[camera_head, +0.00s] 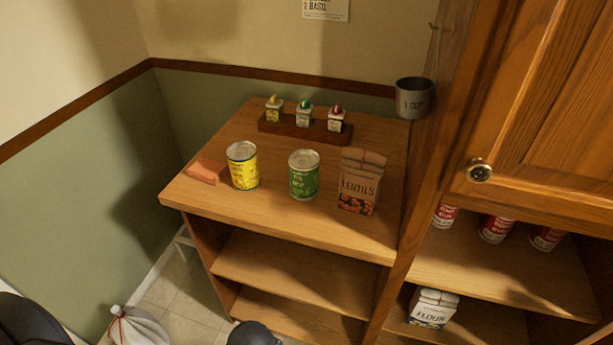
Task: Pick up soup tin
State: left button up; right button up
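Two upright tins stand on the wooden counter top (285,223). One is a yellow tin (243,167) on the left; the other is a green tin (304,176) near the middle. Their labels are too small to read surely, so I cannot tell which is the soup tin. Both stand apart from each other, with nothing gripping them. Neither of my grippers shows; only dark rounded parts, probably mine, show at the bottom left and bottom centre edges, below the counter.
A lentils bag (360,182) stands close right of the green tin. An orange-red folded thing (208,172) lies left of the yellow tin. A rack with small bottles (304,128) stands behind. A metal cup (414,98) hangs by the cabinet (535,120) at right. The front counter strip is clear.

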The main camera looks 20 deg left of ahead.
aim_at(304, 163)
jog(key=k+l, duration=0.15)
jog(key=k, duration=0.35)
jog(key=k+l, duration=0.15)
jog(key=k, duration=0.35)
jog(key=i+u, duration=0.05)
